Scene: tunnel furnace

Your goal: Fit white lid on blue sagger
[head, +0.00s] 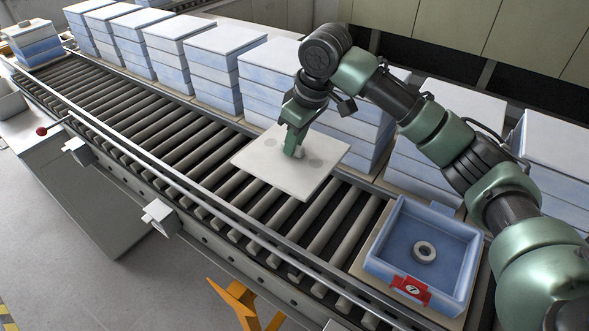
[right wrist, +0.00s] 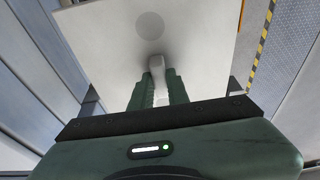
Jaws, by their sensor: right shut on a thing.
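The white lid (head: 275,172) is a flat square plate with darker round spots, held above the roller conveyor in the middle of the head view. My right gripper (head: 294,150) is shut on the lid's small raised grip at its centre. In the right wrist view the lid (right wrist: 110,30) fills the upper middle, and the green fingers (right wrist: 158,85) close on the pale grip. My left gripper is not in view.
The roller conveyor (head: 150,135) runs from upper left to lower right. Stacks of blue saggers with white tops (head: 228,75) line its far side. Another blue sagger (head: 35,45) stands at the far left end. A yellow-orange frame (head: 240,300) stands on the near floor.

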